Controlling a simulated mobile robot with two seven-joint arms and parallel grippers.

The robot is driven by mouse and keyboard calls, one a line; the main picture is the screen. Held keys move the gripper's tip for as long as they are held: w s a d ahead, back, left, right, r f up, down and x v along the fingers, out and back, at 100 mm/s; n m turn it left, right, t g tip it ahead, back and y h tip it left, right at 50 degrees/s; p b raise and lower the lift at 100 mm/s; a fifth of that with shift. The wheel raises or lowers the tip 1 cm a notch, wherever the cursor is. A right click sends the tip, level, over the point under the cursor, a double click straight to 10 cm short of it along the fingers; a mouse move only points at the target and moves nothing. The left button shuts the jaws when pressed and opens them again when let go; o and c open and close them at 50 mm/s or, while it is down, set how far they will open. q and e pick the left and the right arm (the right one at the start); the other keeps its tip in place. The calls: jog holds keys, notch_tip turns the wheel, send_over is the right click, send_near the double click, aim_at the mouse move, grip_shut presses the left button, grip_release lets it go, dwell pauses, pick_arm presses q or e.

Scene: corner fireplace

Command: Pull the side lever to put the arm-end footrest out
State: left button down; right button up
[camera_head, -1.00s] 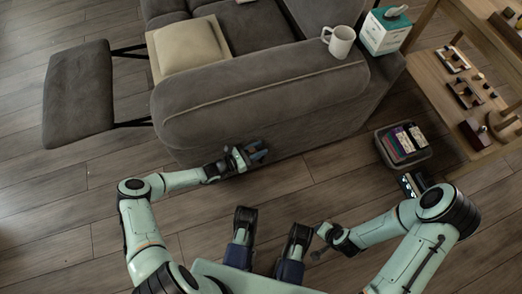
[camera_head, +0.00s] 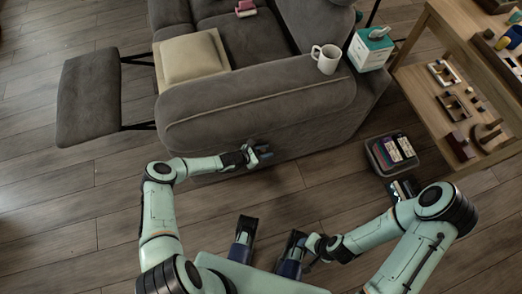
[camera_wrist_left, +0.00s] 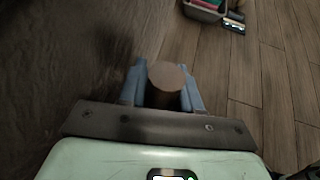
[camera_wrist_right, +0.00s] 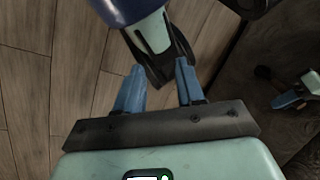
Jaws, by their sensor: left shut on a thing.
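A grey sofa (camera_head: 225,110) stands ahead, its padded arm facing me. The grey footrest (camera_head: 88,98) stands out from the sofa's left side on two dark metal arms. My left gripper (camera_head: 260,153) is low against the outer side of the sofa arm. In the left wrist view its blue fingers (camera_wrist_left: 162,80) are shut on the side lever, whose round brown end (camera_wrist_left: 166,75) shows between them. The rest of the lever is hidden. My right gripper (camera_wrist_right: 157,78) is open and empty, low near my base; its fingers are apart in the right wrist view.
A beige cushion (camera_head: 190,58), white mug (camera_head: 326,59) and tissue box (camera_head: 370,50) are on the sofa. A bin of books (camera_head: 391,153) stands on the floor right of it, near a wooden shelf (camera_head: 455,95). Floor left of my left arm is clear.

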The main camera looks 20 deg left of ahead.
pick_arm(q)
jog(key=shift+w+d+f+y+p, duration=0.25)
jog(key=shift+d+y+p, duration=0.05)
jog(key=shift+d+p, duration=0.15)
pick_arm(e)
jog(key=shift+s+a+r, duration=0.1)
jog(key=shift+s+r, duration=0.4)
jog(key=shift+r, duration=0.2)
pick_arm(q)
jog(key=shift+g, duration=0.3)
jog(key=c, duration=0.9)
grip_release()
jog(key=shift+o, duration=0.2)
jog(key=p+v, duration=0.5)
jog(key=v, duration=0.8)
jog(key=shift+s, duration=0.15)
pick_arm(e)
jog(key=shift+g, duration=0.6)
jog(key=r, duration=0.1)
jog(key=s+r, duration=0.1)
jog(key=r, duration=0.2)
jog(key=shift+s, duration=0.4)
